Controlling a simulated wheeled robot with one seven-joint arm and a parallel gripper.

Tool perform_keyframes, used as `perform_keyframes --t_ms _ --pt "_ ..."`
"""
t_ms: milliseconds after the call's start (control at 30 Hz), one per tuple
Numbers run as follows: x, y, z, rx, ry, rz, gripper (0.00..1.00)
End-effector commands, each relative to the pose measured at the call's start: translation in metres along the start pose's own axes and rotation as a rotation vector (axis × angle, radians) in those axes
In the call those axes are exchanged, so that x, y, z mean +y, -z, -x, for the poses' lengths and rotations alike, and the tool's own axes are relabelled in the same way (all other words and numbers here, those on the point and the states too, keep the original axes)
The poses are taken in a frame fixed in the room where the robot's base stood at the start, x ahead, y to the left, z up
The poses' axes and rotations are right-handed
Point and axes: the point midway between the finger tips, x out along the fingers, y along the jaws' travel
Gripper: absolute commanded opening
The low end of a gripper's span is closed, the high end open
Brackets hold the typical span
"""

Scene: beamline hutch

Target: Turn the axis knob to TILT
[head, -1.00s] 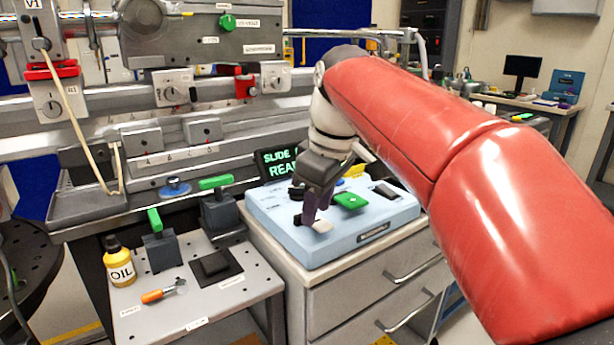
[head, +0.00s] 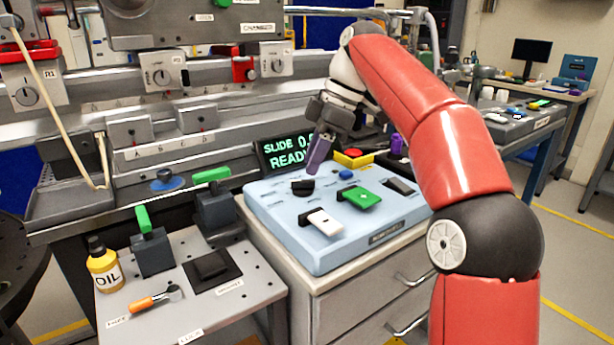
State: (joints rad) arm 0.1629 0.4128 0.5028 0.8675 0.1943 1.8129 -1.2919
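The light-blue control box (head: 290,240) sits on the drawer cabinet. A black knob (head: 302,187) is at its back left, with small labels beside it that I cannot read. It may be the axis knob; no TILT marking is legible. A white-handled control (head: 322,222) is at the front left and a green-handled one (head: 360,198) is right of it. My gripper (head: 314,170), with purple fingers, points down just above and behind the black knob, apparently apart from it. The fingers overlap in this view, so their gap is hidden.
A display (head: 285,152) reading "SLIDE" and "READY" stands behind the box. A red button on yellow (head: 353,157), a blue button (head: 346,174) and a black switch (head: 400,186) are near my gripper. An oil bottle (head: 104,268) stands on the lower bench at left.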

Motion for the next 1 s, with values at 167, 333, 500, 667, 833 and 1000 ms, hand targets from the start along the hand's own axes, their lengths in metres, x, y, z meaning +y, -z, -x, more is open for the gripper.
perform_keyframes --t_ms 167,333,500,667,833,1000 --pt "-0.001 -0.001 -0.029 0.000 0.001 -0.001 0.35" --pt "0.000 0.000 -0.038 0.000 0.000 -0.001 0.35" --pt "0.000 0.000 -0.038 0.000 -0.001 -0.001 0.35" --pt "0.000 0.000 -0.038 0.000 -0.001 -0.001 0.25" --pt "0.000 0.000 -0.038 0.000 -0.001 -0.002 0.03" --pt "0.000 0.000 -0.038 0.000 -0.001 -0.002 0.00"
